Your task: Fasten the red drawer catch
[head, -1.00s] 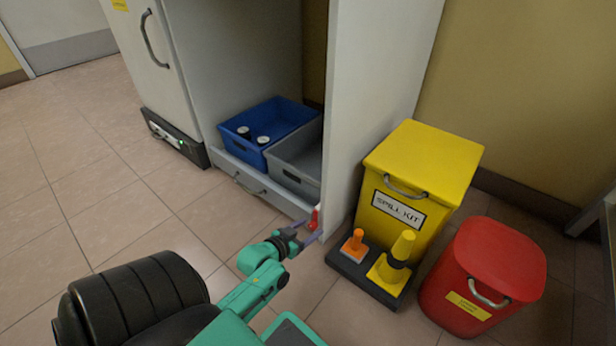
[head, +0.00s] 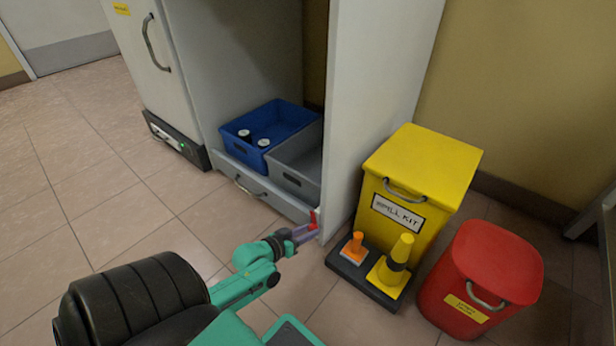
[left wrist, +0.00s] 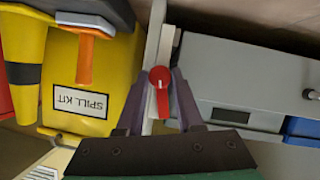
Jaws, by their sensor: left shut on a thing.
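The red drawer catch (head: 314,219) sits at the right end of the low drawer, by the edge of the grey upright panel. In the left wrist view the catch (left wrist: 161,88) shows as a round red head with a short lever pointing towards my palm. My left gripper (head: 310,231) is at the catch, its purple fingers on either side of the lever and shut on it. The grey drawer front (head: 226,168) with its curved handle (head: 250,188) lies left of the catch; it also shows in the left wrist view (left wrist: 225,70). My right gripper is not in view.
A blue bin (head: 290,122) with two small white-topped containers and a grey bin (head: 288,180) sit in the drawer. Close right of the panel stand a yellow spill kit box (head: 425,165), cones on a dark base (head: 350,272) and a red bin (head: 478,285). The floor left is clear.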

